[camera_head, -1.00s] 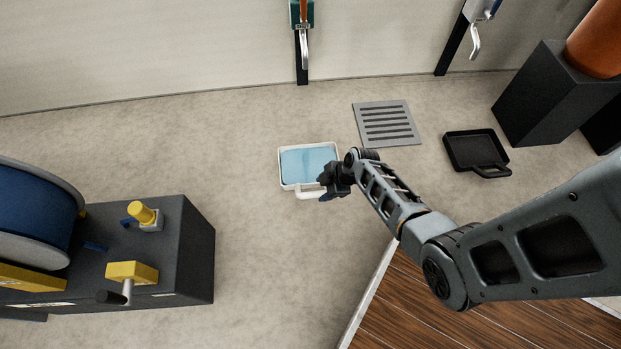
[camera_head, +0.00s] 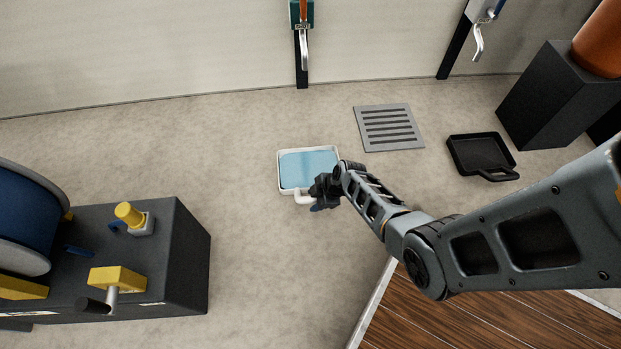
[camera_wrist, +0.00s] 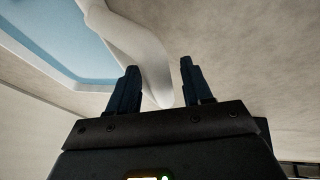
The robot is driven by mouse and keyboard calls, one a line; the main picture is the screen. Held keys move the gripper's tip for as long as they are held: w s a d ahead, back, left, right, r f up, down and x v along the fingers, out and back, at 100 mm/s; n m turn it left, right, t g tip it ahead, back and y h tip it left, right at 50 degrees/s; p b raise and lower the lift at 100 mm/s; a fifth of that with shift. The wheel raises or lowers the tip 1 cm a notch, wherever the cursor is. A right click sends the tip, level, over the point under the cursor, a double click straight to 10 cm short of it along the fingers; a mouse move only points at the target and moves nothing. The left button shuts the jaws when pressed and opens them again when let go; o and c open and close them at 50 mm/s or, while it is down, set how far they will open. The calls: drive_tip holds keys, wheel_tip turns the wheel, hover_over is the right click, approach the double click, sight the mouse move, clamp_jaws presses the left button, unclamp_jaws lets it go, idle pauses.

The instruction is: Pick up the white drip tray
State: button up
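The white drip tray (camera_head: 281,178) lies on the pale floor with light blue liquid in it. Its white handle (camera_head: 304,198) is on the near side, close to my gripper (camera_head: 321,198). In the wrist view, the tray's handle (camera_wrist: 150,62) runs down towards the space between my gripper's two dark fingers (camera_wrist: 157,84). The fingers are apart, with the handle's end between or just beyond them. I cannot tell whether they touch it. My gripper hides part of the tray's near right corner in the head view.
A black tray (camera_head: 481,154) lies to the right, near a grey floor grate (camera_head: 388,128). A dark box with yellow fittings (camera_head: 165,262) and a blue reel (camera_head: 28,220) stand at the left. A wooden deck (camera_head: 450,315) is at lower right. Floor left of the tray is clear.

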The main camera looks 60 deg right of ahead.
clamp_jaws()
drive_tip(key=shift+r, duration=0.15)
idle(0.4)
